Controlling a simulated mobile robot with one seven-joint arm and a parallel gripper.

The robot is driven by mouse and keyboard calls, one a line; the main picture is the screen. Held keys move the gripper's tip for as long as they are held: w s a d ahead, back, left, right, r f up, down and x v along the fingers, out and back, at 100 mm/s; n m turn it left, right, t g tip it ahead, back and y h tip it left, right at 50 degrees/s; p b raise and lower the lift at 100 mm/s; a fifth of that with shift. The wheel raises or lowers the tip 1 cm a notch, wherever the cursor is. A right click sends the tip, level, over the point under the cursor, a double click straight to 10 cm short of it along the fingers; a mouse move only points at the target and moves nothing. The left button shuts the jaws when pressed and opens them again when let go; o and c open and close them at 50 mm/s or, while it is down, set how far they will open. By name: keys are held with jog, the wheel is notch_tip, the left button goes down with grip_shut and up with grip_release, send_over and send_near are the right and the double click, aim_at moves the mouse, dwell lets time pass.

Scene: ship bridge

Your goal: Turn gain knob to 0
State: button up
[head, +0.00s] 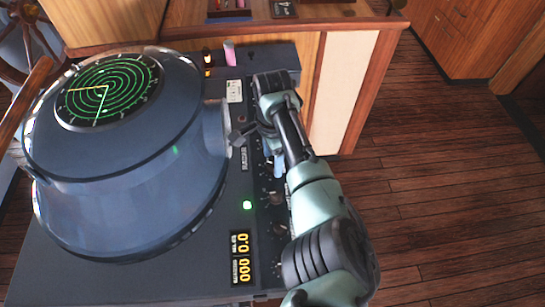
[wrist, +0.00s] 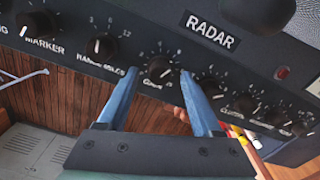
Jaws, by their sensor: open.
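The gain knob (wrist: 161,70) is a small black dial on the dark radar panel, with white tick marks around it and a label under it that looks like GAIN. A pale pointer mark shows on its face, but I cannot read its setting. My gripper (wrist: 160,75) is open in the wrist view, with one blue finger on each side of the knob. I cannot tell whether the fingers touch it. In the head view my gripper (head: 277,165) is beside the console's right-hand panel, and the gain knob cannot be made out there.
Another knob (wrist: 102,46) and the marker knob (wrist: 36,22) lie left of the gain knob. The clutter knob (wrist: 246,102) and several others lie right, near the RADAR label (wrist: 211,30). The round radar display (head: 108,90) tops the console. Wooden floor (head: 440,190) to the right is clear.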

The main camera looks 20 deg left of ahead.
jog(key=shift+f, duration=0.5)
grip_shut()
